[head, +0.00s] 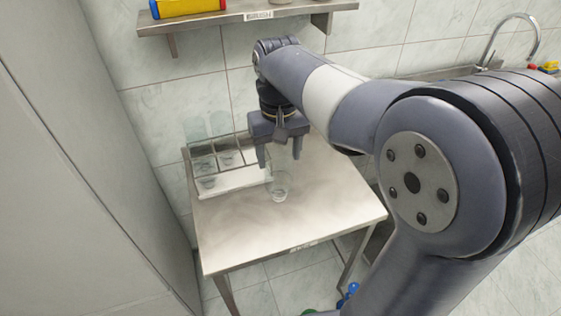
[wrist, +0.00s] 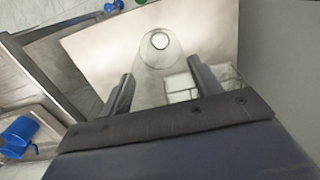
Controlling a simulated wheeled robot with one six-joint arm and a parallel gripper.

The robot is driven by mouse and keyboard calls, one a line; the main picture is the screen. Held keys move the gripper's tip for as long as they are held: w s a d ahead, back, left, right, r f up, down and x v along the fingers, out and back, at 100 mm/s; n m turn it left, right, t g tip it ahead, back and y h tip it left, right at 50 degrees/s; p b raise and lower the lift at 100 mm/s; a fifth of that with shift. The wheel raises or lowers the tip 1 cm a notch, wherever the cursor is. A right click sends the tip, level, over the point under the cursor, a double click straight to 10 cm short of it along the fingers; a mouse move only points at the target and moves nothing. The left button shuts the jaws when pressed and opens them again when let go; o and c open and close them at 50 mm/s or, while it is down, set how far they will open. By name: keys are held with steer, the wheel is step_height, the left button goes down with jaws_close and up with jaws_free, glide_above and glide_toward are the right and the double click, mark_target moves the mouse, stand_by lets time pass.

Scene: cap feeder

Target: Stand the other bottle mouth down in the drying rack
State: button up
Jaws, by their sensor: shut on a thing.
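My gripper (head: 280,156) is shut on a clear bottle (head: 280,183) above the tabletop. The bottle hangs roughly upright below the fingers; its lower end looks narrower, with a ring. The wrist view shows the see-through bottle (wrist: 158,62) between my fingers, with the round narrow end (wrist: 160,41) pointing away from me. Whether it touches the table cannot be told. The drying rack (head: 232,180), a metal frame with cells and a pale front, stands left of my gripper at the table's back-left. The rack partly shows in the wrist view (wrist: 181,83).
The steel table (head: 300,225) is bare in front of the bottle. A shelf (head: 240,16) with a yellow item (head: 187,7) is on the wall above. A tall grey panel (head: 85,150) stands close at the left. A sink tap (head: 515,30) is at the back right.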

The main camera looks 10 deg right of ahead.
steer(key=shift+s+f, duration=0.4)
steer(key=w+a+p, duration=0.2)
steer(key=w+p, duration=0.3)
steer(key=w, duration=0.7)
steer(key=w+a+p, duration=0.3)
steer(key=w+p, duration=0.3)
steer(key=w, duration=0.5)
step_height(320, 180, down, 14)
steer(key=b, duration=0.8)
steer(key=shift+w+d, duration=0.2)
steer(key=shift+f, duration=0.4)
steer(key=o, duration=1)
steer(key=shift+o, duration=0.2)
